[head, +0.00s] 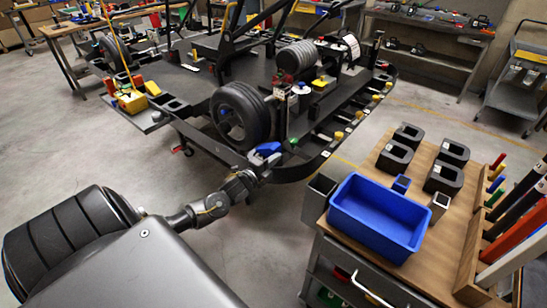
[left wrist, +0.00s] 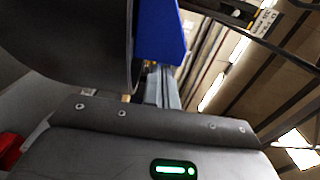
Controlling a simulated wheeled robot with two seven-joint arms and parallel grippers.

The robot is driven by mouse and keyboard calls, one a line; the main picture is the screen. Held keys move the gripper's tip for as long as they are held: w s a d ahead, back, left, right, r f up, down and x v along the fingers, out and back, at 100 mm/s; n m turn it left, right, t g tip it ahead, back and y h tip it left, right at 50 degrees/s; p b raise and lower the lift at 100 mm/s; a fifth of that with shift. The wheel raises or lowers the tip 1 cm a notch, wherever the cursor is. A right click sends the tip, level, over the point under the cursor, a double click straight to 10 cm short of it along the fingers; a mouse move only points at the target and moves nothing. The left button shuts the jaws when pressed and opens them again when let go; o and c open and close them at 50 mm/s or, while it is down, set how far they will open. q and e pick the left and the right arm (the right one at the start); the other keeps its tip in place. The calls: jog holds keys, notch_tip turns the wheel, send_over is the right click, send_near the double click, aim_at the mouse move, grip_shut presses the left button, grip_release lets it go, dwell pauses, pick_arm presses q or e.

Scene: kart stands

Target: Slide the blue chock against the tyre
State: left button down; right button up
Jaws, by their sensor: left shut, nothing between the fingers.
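The blue chock (head: 268,149) sits on the dark kart stand's near edge, just right of the black tyre (head: 240,115). The tyre stands upright on the stand. My left gripper (head: 257,163) reaches in from below, right behind the chock on the near side, shut and empty. In the left wrist view the shut fingers (left wrist: 163,86) point at the blue chock (left wrist: 160,32), and the tyre (left wrist: 85,40) fills the upper left. The fingertips look very close to the chock; I cannot tell whether they touch it. Any gap between chock and tyre is unclear. My right gripper is not in view.
A wooden-topped cart (head: 430,215) at the right holds a blue bin (head: 380,215) and several black blocks. The stand's rim (head: 335,140) carries small yellow parts.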

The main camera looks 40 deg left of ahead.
pick_arm(q)
jog(key=shift+a, duration=0.15)
jog(key=shift+w+a+b, duration=0.2)
jog(key=shift+a, duration=0.35)
jog(key=shift+w+a+b, duration=0.15)
jog(key=shift+a+b, duration=0.05)
jog(key=shift+a, duration=0.35)
jog(key=shift+s+d, duration=0.1)
jog(key=shift+d+r+p, duration=0.1)
jog(key=shift+d+p, duration=0.2)
jog(key=shift+p, duration=0.05)
jog(key=s+d+b, duration=0.1)
jog(key=s+d, duration=0.2)
jog(key=s, duration=0.8)
jog(key=shift+d, duration=0.3)
